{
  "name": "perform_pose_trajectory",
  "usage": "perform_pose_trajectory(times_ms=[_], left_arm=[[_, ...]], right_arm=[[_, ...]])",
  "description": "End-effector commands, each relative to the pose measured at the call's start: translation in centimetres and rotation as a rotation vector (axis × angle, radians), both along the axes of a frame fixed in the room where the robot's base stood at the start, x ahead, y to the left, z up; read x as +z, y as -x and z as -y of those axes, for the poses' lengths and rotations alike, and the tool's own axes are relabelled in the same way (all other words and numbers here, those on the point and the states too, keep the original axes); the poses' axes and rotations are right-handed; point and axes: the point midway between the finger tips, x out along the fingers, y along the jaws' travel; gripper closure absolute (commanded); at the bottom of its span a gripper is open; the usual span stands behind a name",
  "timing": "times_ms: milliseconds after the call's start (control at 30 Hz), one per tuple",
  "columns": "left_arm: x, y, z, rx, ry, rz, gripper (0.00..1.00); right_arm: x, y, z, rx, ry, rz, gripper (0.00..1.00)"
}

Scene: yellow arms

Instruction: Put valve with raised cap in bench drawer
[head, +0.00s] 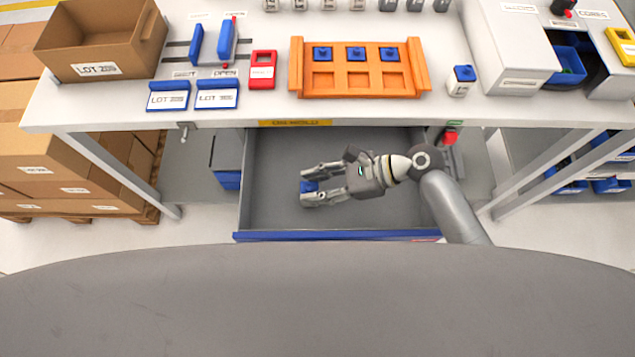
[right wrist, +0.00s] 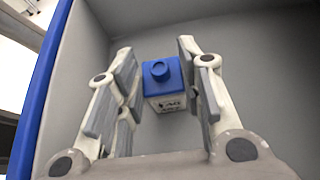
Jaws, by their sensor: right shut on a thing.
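The valve with the raised cap, a white block with a blue top and a round blue cap, is between the fingers of my right gripper (head: 312,189). It shows in the right wrist view (right wrist: 162,82), upright, with a printed label on its front. My right gripper (right wrist: 155,85) is shut on it, inside the open bench drawer (head: 275,150). The drawer has a grey inside and a blue front edge; it also shows in the right wrist view (right wrist: 235,60). Whether the valve touches the drawer floor I cannot tell. My left gripper is not in view.
On the bench (head: 270,111) are an orange rack (head: 302,80) with several blue-topped pieces, another blue-topped valve (head: 460,88), blue lot trays (head: 168,96), a red holder (head: 262,70) and a cardboard box (head: 100,40). The bench edge overhangs the drawer's back. The drawer's left part is clear.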

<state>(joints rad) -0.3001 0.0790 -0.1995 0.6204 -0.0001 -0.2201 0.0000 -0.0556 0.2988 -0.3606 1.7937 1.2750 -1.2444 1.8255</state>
Motion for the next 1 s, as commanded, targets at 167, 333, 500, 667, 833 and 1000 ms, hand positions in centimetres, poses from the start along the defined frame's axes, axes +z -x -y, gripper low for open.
perform_pose_trajectory(times_ms=[167, 333, 500, 667, 833, 1000], left_arm=[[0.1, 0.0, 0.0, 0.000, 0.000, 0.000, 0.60], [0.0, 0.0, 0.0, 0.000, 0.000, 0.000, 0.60], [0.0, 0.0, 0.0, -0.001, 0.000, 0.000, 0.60], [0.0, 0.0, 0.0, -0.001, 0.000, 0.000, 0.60], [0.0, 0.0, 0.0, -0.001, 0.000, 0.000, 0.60], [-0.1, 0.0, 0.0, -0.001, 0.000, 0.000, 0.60]], right_arm=[[-0.2, 0.0, 0.0, 0.001, 0.000, 0.000, 0.90], [-0.2, 0.0, 0.0, 0.001, 0.001, 0.000, 0.46], [-0.2, 0.0, 0.0, 0.001, 0.001, 0.000, 0.44], [-0.1, 0.0, 0.0, 0.001, 0.001, 0.000, 0.44], [0.6, 0.0, 1.3, 0.000, 0.005, 0.001, 0.44], [2.2, 0.0, 4.4, 0.000, 0.006, 0.001, 0.44]])
